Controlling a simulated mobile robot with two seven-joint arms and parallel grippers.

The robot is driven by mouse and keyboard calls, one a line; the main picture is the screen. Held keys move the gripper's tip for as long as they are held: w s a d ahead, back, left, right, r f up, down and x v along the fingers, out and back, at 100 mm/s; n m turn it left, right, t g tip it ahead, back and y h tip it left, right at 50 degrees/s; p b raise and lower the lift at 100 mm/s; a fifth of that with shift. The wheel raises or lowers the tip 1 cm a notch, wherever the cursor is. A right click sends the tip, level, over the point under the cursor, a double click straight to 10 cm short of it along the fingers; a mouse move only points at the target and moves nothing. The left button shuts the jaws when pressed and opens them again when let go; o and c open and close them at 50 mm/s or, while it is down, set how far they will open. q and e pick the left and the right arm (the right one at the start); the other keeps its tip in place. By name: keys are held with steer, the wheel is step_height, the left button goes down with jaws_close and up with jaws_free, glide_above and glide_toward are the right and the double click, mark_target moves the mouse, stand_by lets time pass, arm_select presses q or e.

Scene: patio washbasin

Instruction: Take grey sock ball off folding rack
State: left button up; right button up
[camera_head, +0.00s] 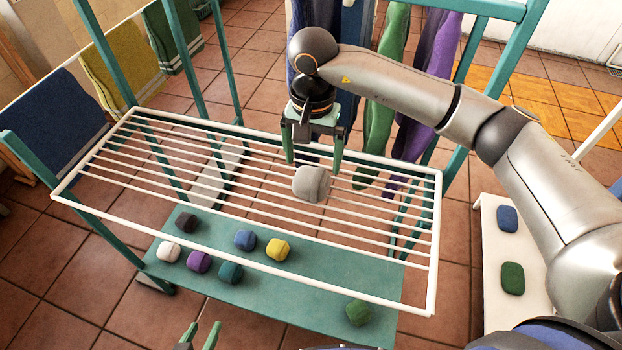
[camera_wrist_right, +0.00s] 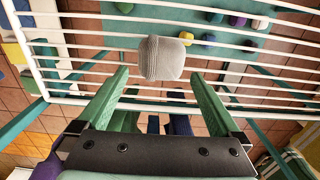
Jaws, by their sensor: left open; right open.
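The grey sock ball (camera_head: 312,184) rests on the white wire top of the folding rack (camera_head: 437,250), right of its middle. In the right wrist view the grey sock ball (camera_wrist_right: 163,58) sits just beyond the fingertips, centred between them. My right gripper (camera_head: 314,168) points down, open and empty, just behind and above the ball; its green fingers also show in the right wrist view (camera_wrist_right: 160,80). I cannot tell whether a finger touches the ball. My left gripper (camera_head: 199,338) shows only as green fingertips at the bottom edge, open and away from the rack.
A teal lower shelf (camera_head: 320,285) under the wires holds several coloured sock balls, including a yellow one (camera_head: 278,249) and a green one (camera_head: 359,312). A white bench (camera_head: 490,225) at right holds a blue and a green item. Clothes hang behind the rack; teal posts flank it.

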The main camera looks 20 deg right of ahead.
mark_target(312, 175)
step_height(312, 175, down, 6)
steer(key=shift+a+f+p, duration=0.15)
steer(key=shift+f+p, duration=0.1)
steer(key=shift+p, duration=0.05)
steer(key=shift+c, duration=0.2)
steer(key=c, duration=1)
steer(key=shift+r, duration=0.15)
